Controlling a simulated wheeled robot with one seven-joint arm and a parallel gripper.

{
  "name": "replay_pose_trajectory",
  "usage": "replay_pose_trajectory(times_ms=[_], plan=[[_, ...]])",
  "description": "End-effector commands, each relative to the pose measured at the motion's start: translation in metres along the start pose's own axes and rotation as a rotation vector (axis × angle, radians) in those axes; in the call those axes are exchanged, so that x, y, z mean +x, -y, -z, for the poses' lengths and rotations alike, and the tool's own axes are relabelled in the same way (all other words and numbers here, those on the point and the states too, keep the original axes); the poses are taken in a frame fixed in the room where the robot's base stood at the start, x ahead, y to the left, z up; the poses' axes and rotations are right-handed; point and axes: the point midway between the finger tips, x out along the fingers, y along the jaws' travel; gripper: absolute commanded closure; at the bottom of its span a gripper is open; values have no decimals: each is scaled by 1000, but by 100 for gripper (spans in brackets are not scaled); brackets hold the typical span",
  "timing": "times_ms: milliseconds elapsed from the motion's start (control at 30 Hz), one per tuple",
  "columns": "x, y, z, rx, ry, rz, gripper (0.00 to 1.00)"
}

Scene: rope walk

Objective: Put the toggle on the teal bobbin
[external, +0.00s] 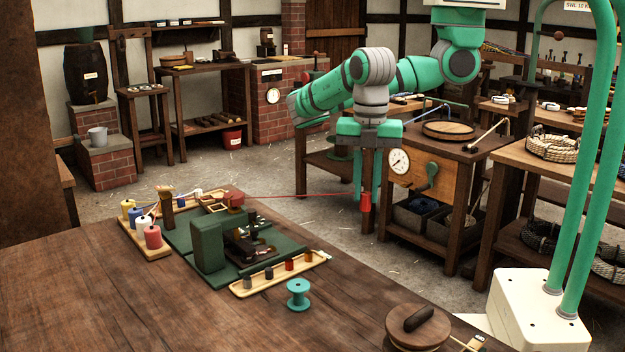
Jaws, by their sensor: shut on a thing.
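The teal bobbin (298,294) stands upright on the dark wooden table, in front of the long wooden tray. My gripper (366,192) is up and to the right of it, beyond the table's far edge in this view. Its jaws are shut on a small red piece (365,204), which looks like the toggle. A thin red cord (300,196) runs nearly level from the red block on the green machine to this piece. The toggle's exact shape is too small to tell. It is well apart from the bobbin.
The green machine (207,245) stands behind the bobbin. The long tray (243,292) holds several small cylinders. Colored spools (152,237) stand at the left. A round wooden piece with a handle (418,328) lies at the front right. The table's left front is clear.

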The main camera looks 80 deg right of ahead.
Motion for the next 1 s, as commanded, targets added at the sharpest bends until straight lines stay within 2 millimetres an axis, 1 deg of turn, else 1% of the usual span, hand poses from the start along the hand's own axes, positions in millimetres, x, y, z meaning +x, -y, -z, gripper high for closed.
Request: replay_pose_trajectory(times_ms=[33, 100, 233, 367, 733, 900, 1000], plan=[[-6, -11, 8, 51, 0, 0, 100], [-13, -23, 16, 113, -2, 2, 100], [-19, -37, 26, 181, -3, 7, 100], [-15, -48, 39, 202, -3, 10, 100], [19, -94, 101, 201, -2, 5, 100], [48, -107, 120, 199, -2, 7, 100], [61, -113, 128, 199, -4, 6, 100]])
